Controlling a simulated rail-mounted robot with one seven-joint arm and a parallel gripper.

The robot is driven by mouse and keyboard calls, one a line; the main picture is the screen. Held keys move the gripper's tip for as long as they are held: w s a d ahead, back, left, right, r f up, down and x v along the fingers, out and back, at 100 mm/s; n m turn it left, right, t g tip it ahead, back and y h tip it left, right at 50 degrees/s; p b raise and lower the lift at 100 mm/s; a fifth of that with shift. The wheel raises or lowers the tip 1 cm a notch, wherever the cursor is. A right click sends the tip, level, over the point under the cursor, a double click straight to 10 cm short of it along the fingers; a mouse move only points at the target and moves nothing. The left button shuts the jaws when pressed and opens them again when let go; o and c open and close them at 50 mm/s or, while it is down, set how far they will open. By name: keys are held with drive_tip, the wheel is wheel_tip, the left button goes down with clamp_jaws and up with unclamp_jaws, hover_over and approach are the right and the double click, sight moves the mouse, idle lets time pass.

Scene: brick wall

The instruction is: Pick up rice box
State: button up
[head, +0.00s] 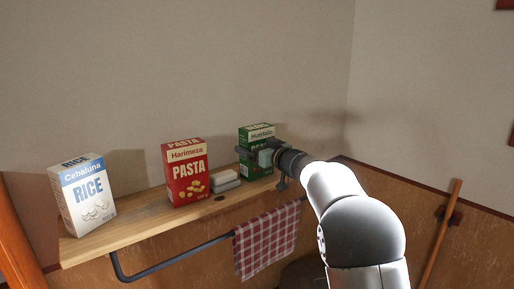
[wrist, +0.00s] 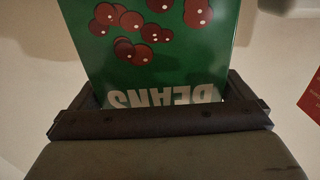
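The rice box (head: 86,196) is white with a blue band and stands at the left end of the wooden shelf, tilted in the picture. It is not in the wrist view. My gripper (head: 262,155) is at the other end of the shelf, far from the rice box. Its fingers are at a green box (head: 258,134), one on either side. In the wrist view this box shows upside-down "BEANS" lettering and red beans (wrist: 150,70) between the fingers (wrist: 163,95). I cannot tell whether they press on it.
A red pasta box (head: 186,174) and a small pale block-like item (head: 225,181) stand on the shelf (head: 140,217) between the rice box and my gripper. A checked towel (head: 266,242) hangs from a dark rail below. The air above the shelf is clear.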

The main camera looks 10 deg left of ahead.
drive_tip(key=b+v, duration=0.3)
drive_tip(key=v, duration=0.9)
drive_tip(key=shift+r, duration=0.15)
drive_tip(key=s+d+f+m+g+h, duration=0.1)
drive_tip(key=s+d+f+m+h, duration=0.3)
drive_tip(key=s+d+f+h, duration=0.3)
drive_tip(key=s+d+f+m+g+h, duration=0.1)
drive_tip(key=s+d+f+m+h, duration=0.5)
drive_tip(key=d, duration=0.4)
drive_tip(key=s+f+g, duration=0.3)
drive_tip(key=s+f, duration=0.1)
drive_tip(key=s, duration=0.6)
drive_tip(key=s+a+f+g, duration=0.1)
drive_tip(key=s+f+g, duration=0.2)
drive_tip(key=s, duration=0.7)
drive_tip(key=s+a+f+n+g, duration=0.1)
drive_tip(key=s+f+g, duration=0.3)
drive_tip(key=s, duration=0.5)
wheel_tip(320, 180, down, 2)
drive_tip(key=shift+s+f, duration=0.1)
drive_tip(key=shift+s, duration=0.3)
